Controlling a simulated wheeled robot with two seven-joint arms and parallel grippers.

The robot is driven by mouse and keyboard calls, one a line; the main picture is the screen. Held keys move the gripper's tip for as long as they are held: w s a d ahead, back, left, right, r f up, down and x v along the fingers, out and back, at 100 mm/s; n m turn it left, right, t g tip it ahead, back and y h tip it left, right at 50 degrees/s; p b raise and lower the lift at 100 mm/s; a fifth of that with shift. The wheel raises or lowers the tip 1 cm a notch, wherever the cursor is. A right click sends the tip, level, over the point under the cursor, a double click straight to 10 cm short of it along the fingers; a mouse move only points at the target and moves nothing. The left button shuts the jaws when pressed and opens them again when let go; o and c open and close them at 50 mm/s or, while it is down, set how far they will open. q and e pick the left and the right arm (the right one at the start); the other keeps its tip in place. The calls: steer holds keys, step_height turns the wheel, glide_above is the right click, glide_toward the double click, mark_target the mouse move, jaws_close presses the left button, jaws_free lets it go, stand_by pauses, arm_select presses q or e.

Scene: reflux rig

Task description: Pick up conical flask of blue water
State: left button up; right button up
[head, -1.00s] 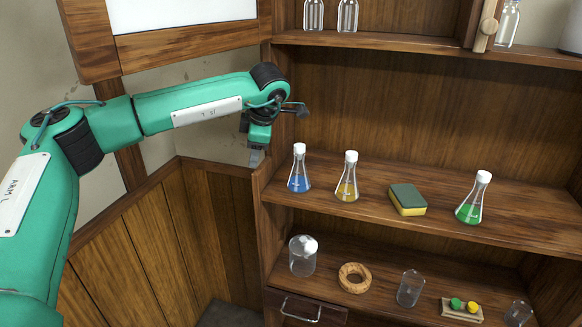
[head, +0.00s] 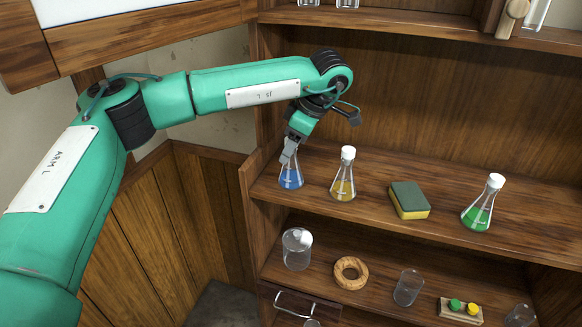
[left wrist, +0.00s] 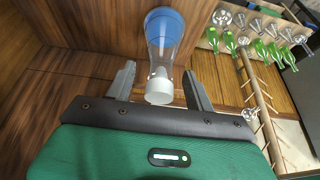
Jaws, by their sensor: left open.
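The conical flask of blue water (head: 291,180) stands upright at the left end of the middle shelf. My left gripper (head: 289,152) is at its neck and hides its top in the head view. In the left wrist view the flask (left wrist: 164,42) shows its white stopper and neck between the two open fingers of my left gripper (left wrist: 158,82). There are gaps between the stopper and the fingers. My right gripper is in neither view.
To the right on the same shelf stand a yellow flask (head: 344,178), a green and yellow sponge (head: 410,200) and a green flask (head: 481,207). The lower shelf holds a glass jar (head: 297,250), a cork ring (head: 351,272) and a beaker (head: 408,288).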

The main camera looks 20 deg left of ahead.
mark_target(291, 166)
arm_select(q)
steer(key=shift+p+x, duration=0.4)
steer(key=shift+x, duration=0.65)
steer(key=shift+a+f, duration=0.15)
steer(key=shift+f, duration=0.25)
steer(key=shift+c, duration=0.6)
jaws_close()
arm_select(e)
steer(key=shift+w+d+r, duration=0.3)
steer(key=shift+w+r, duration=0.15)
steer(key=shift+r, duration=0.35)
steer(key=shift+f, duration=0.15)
